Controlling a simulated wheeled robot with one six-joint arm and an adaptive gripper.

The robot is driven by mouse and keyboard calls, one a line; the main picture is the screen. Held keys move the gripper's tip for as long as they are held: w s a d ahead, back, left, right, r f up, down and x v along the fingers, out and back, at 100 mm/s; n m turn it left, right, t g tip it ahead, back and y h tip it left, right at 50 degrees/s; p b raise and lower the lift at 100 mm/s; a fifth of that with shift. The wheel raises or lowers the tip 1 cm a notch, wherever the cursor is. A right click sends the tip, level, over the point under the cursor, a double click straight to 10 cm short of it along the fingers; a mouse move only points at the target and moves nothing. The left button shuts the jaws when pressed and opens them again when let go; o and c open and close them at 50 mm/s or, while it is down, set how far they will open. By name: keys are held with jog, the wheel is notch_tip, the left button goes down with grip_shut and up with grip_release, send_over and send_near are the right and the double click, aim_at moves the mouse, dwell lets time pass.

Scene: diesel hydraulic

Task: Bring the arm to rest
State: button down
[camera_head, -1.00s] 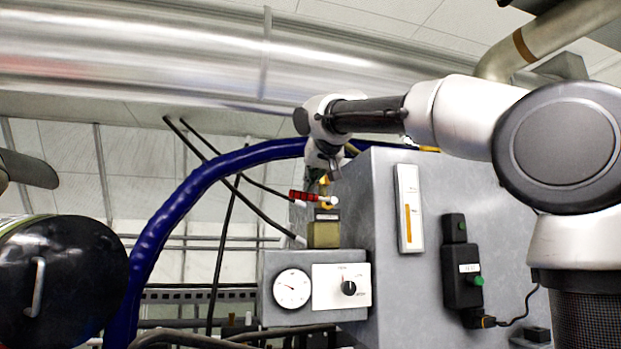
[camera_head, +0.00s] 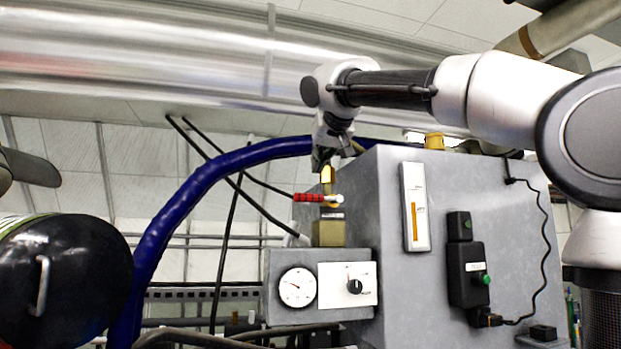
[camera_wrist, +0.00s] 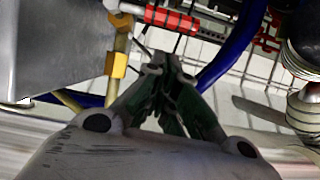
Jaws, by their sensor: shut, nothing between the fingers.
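My gripper (camera_head: 321,158) hangs at the end of my arm, pointing down beside the upper left corner of the grey cabinet. In the wrist view its fingers (camera_wrist: 168,65) are together with nothing between them. A valve lever with a red grip (camera_head: 309,198) lies just below the gripper, on a yellow-green block (camera_head: 328,233). In the wrist view the red grip (camera_wrist: 170,18) is ahead of the fingertips, and a yellow fitting (camera_wrist: 117,65) is to their left. I cannot tell the exact gap between gripper and valve.
The grey cabinet (camera_head: 390,275) carries a gauge (camera_head: 297,287), a knob panel (camera_head: 365,272), a level indicator (camera_head: 414,225) and a black switch box (camera_head: 466,275). A blue hose (camera_head: 185,197) arches behind the gripper. A large silver pipe (camera_head: 150,65) runs overhead. A black tank (camera_head: 65,275) stands left.

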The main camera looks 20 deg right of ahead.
jog(key=v, duration=0.7)
jog(key=shift+w, duration=0.1)
jog(key=a+f+n+g, duration=0.3)
jog(key=f+n, duration=0.1)
jog(key=f, duration=1.1)
jog(key=s+d+f+g, duration=0.3)
jog(key=f, duration=0.9)
jog(key=s+d+f+m+g, duration=0.1)
jog(key=s+d+f, duration=0.6)
jog(key=f, duration=0.5)
jog(key=s+d+f+m+g, duration=0.2)
jog(key=s+d+f, duration=0.4)
jog(key=s+f, duration=0.6)
jog(key=shift+d+m, duration=0.3)
jog(key=shift+d, duration=0.05)
